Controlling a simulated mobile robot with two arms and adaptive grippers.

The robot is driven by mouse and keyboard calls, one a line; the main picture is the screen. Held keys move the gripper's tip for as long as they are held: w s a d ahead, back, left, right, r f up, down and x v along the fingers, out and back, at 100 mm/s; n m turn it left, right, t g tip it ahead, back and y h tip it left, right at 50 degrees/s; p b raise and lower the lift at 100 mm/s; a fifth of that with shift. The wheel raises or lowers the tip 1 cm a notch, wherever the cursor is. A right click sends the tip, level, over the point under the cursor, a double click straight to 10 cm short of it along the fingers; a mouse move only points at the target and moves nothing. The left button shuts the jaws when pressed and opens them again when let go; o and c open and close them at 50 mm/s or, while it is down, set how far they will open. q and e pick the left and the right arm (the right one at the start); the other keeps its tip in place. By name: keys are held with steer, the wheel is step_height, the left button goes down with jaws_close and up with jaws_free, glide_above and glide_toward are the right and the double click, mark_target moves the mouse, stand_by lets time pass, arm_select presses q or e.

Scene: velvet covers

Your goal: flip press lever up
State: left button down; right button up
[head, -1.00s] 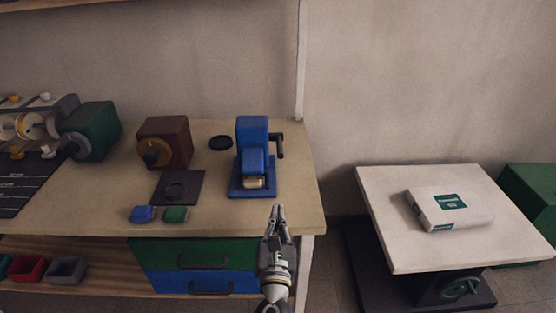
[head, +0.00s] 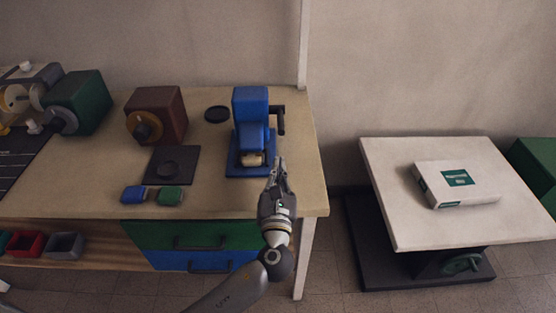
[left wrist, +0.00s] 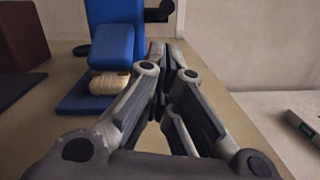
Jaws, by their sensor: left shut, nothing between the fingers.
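The blue press (head: 249,112) stands upright on its blue base near the right end of the workbench. Its dark lever (head: 280,121) sticks out from the press's right side; it also shows at the top of the left wrist view (left wrist: 160,12). A pale cylinder (head: 251,160) sits at the foot of the press. My left gripper (head: 279,165) is shut and empty, just in front and to the right of the press base, below the lever and apart from it. In the left wrist view its fingertips (left wrist: 167,48) point toward the right side of the press. My right gripper is not seen.
A brown box with a knob (head: 160,115), a dark square plate (head: 171,166) and small blue (head: 133,194) and green (head: 171,195) blocks stand left of the press. A white table (head: 400,222) with a box (head: 455,183) is at the right. Bench space right of the press is clear.

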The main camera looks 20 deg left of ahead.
mark_target(262, 131)
arm_select(q)
steer(key=x, duration=0.7)
steer(key=shift+w, duration=0.2)
steer(key=shift+w+a+r, duration=0.1)
steer(key=shift+w+a, duration=0.1)
steer(key=shift+w, duration=0.35)
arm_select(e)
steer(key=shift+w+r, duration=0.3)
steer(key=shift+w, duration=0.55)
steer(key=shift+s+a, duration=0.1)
